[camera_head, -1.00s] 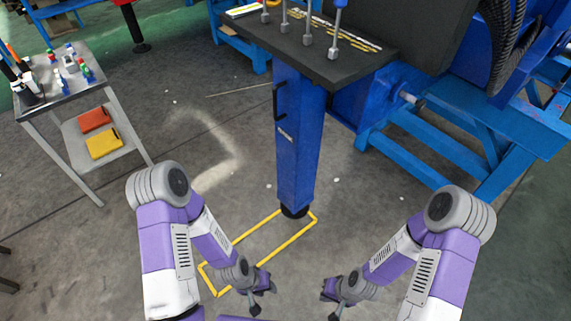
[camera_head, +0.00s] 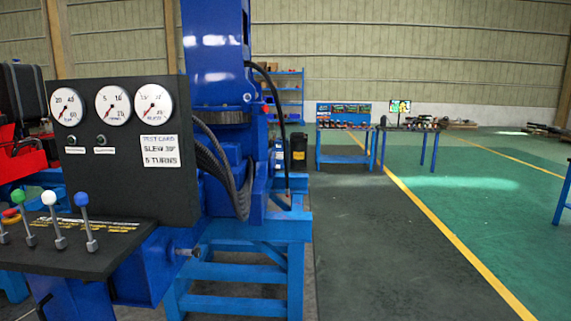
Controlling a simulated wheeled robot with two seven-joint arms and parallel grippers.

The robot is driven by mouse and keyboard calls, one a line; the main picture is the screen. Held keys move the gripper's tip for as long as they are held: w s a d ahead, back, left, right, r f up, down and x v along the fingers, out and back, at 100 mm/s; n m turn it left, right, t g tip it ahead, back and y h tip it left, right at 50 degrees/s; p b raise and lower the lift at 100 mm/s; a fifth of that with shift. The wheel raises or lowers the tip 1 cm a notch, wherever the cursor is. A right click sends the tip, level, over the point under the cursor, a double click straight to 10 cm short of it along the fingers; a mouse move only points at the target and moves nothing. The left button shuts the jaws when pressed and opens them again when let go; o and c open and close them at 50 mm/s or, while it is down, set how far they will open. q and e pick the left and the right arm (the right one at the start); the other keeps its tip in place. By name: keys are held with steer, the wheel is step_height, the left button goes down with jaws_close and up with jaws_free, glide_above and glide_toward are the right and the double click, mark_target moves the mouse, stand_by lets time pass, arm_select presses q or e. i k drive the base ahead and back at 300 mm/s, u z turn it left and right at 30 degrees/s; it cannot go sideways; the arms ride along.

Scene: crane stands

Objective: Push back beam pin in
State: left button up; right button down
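The blue crane stand (camera_head: 215,60) rises left of the middle, on a blue frame (camera_head: 240,260). A short grey rod end (camera_head: 187,252) sticks out of the blue box under the control panel; I cannot tell whether it is the beam pin. No other pin can be made out. Neither of my grippers is in view.
A black panel (camera_head: 118,140) with three gauges and a lever console (camera_head: 85,245) stands at the left. Black hoses (camera_head: 225,165) hang by the column. A blue workbench (camera_head: 342,150) stands farther back.

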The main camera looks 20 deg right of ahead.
mark_target(195, 253)
steer(key=z, duration=1.55)
steer(key=i, duration=2)
steer(key=u, duration=1.2)
steer(key=i, duration=0.6)
steer(key=u, duration=0.9)
